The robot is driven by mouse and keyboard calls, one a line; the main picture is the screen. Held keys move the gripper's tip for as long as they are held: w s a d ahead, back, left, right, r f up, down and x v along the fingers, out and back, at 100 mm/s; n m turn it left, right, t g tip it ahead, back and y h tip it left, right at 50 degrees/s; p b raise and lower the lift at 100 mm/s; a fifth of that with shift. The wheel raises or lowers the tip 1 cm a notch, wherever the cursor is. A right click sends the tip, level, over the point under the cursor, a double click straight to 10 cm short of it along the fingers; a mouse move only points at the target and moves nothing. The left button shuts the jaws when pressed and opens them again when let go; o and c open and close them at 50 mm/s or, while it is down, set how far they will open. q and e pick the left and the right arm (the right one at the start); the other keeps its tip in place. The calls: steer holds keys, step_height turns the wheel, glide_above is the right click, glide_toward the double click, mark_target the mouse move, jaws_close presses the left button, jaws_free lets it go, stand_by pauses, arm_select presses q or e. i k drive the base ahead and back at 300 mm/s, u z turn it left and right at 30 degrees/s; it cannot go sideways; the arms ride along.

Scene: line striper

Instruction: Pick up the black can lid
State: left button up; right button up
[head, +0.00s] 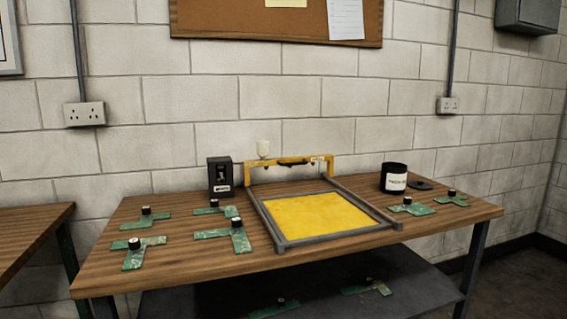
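A black can (394,179) with a white label stands upright on the right part of the wooden table (160,265). A flat black disc, which looks like the can lid (420,184), lies on the table just right of the can, close to its base. The can partly overlaps or touches the lid's left edge; I cannot tell which. Neither of my grippers shows in the head view.
A grey frame with a yellow panel (320,214) fills the table's middle, a yellow bar (290,163) behind it. A black box (221,176) stands left. Green T-shaped pieces with black knobs lie left and right, including one (453,199) near the lid.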

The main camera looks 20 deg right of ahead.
mark_target(420, 185)
steer(key=z, duration=1.4)
